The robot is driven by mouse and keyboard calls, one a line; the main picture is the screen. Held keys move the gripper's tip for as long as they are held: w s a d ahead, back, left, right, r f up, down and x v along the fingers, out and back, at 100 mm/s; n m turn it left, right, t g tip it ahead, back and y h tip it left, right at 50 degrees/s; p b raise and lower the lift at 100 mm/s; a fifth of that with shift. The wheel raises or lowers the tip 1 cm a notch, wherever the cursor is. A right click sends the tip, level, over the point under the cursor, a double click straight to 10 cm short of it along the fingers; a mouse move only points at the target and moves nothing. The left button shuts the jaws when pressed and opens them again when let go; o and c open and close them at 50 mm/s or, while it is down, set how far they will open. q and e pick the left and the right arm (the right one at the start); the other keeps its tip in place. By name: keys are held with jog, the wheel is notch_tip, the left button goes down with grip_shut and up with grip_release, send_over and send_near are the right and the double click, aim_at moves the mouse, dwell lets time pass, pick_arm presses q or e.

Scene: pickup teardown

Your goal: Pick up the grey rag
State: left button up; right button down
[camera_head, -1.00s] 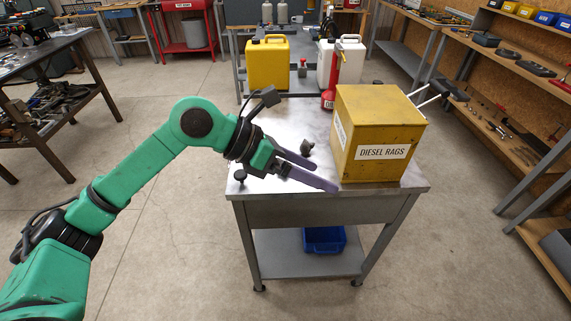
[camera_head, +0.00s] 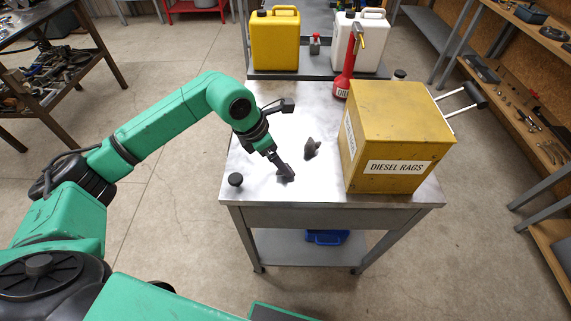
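A small crumpled dark grey lump, which looks like the grey rag (camera_head: 311,149), lies on the metal table top (camera_head: 262,130), left of the yellow box. My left gripper (camera_head: 286,174) points down over the table, just left of and nearer than the rag, apart from it in the picture. Its fingers are seen nearly edge-on, so I cannot tell how far apart they are. Nothing is visible in it. My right gripper is not in view.
A yellow box labelled "DIESEL RAGS" (camera_head: 395,167) stands on the table's right side. A red can (camera_head: 344,80) is behind it. A small dark knob-like thing (camera_head: 235,180) is at the near left corner. Yellow (camera_head: 275,40) and white (camera_head: 357,45) jerrycans stand beyond.

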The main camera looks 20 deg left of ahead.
aim_at(287, 164)
pick_arm(q)
jog(key=p+x, duration=0.2)
jog(key=x, duration=0.2)
jog(key=shift+w+d+f, duration=0.15)
jog(key=shift+w+f, duration=0.1)
jog(key=shift+w, duration=0.05)
jog(key=shift+d+f, duration=0.1)
jog(key=shift+f, duration=0.3)
jog(key=c, duration=1.4)
jog(key=shift+c, duration=0.2)
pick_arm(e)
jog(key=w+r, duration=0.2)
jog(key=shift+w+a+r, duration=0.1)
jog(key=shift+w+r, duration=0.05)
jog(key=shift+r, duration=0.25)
